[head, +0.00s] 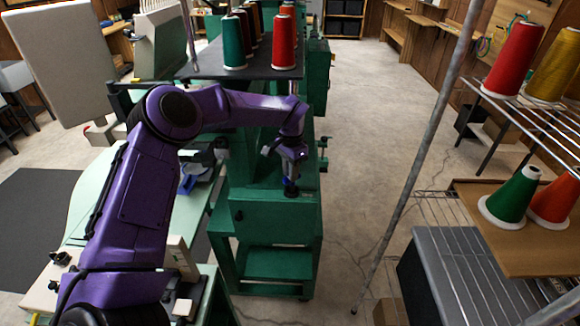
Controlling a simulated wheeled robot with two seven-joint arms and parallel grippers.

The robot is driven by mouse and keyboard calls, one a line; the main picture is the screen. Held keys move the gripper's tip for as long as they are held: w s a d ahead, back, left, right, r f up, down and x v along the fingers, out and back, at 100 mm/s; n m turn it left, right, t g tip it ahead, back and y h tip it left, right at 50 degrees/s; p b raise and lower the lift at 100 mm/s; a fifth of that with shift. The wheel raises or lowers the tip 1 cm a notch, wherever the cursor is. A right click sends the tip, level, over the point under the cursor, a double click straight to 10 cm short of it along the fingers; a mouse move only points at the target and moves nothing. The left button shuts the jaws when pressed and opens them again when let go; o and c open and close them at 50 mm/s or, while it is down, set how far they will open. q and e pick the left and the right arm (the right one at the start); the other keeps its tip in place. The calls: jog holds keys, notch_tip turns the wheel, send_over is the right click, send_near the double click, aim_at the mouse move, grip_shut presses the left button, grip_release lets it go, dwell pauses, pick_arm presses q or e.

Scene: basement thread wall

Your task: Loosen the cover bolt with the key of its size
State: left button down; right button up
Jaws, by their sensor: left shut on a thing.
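My left arm reaches in from the left, and its purple wrist points down over the green machine. My left gripper (290,187) is just above the top of the machine's green front block (275,220). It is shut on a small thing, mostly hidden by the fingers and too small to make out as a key. I cannot pick out the cover bolt for certain; the gripper and wrist cover part of the block's top. Whether the held thing touches the block I cannot tell. My right gripper is not in view.
Thread cones, among them a red one (283,44), stand on a dark shelf (205,66) above the machine. A grey pole (420,150) slants up at the right, before a wire rack (535,120) with more cones. The floor (365,120) between is mostly clear.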

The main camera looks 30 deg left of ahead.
pick_arm(q)
jog(key=shift+w+b, duration=0.15)
jog(key=shift+b, duration=0.2)
jog(key=shift+d+n+b, duration=0.1)
jog(key=shift+n+b, duration=1.9)
jog(key=shift+b, duration=1.6)
jog(key=shift+n+b, duration=1.7)
jog(key=shift+b, duration=1.85)
jog(key=shift+n+b, duration=1.6)
jog(key=shift+b, duration=3)
jog(key=shift+r, duration=0.15)
jog(key=shift+r+m+p, duration=0.1)
jog(key=shift+m+p, duration=0.25)
jog(key=shift+m, duration=0.55)
jog(key=shift+r+p, duration=2.15)
jog(key=shift+r, duration=0.85)
